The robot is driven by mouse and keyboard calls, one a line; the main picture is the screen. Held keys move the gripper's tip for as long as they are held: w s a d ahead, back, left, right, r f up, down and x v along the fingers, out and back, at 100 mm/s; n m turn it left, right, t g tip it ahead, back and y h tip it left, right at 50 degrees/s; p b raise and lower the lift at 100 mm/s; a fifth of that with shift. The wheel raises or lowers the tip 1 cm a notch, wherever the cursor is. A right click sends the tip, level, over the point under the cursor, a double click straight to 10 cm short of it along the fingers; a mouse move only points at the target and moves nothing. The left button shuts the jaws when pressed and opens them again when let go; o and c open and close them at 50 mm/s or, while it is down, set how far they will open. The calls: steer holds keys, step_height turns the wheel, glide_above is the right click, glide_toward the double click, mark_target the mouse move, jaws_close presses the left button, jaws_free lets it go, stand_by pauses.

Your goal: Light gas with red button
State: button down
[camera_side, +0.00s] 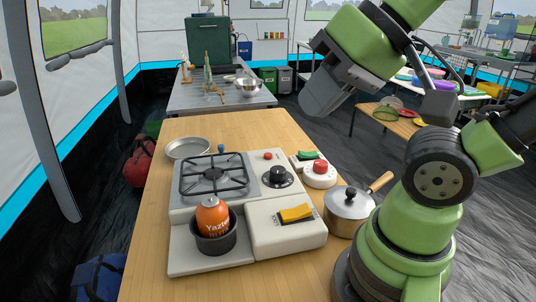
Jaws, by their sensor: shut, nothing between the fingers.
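A gas stove (262,187) with a black grate burner (214,174) stands on the wooden table. A small red button (268,155) sits on its top panel, behind a black knob (278,174). A larger red button (320,167) sits on a round white base at the stove's right side. An orange gas canister (212,216) stands in a dark round holder at the stove's front left. No flame shows at the burner. My gripper (312,108) is shut and empty, raised above and behind the stove, apart from both buttons.
A steel pot (348,208) with a lid and wooden handle stands right of the stove, close to my arm. A yellow piece (296,212) lies on the front right panel. A metal plate (188,148) lies at the back left. The table's back (235,124) is clear.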

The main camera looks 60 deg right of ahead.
stand_by(0.8)
steer(key=m+t+y, duration=0.1)
steer(key=m+y, duration=0.1)
steer(key=m, duration=1.6)
glide_above(269, 155)
step_height(269, 155, down, 14)
steer(key=shift+r, duration=0.15)
steer(key=shift+f, duration=4.4)
steer(key=shift+f, duration=0.15)
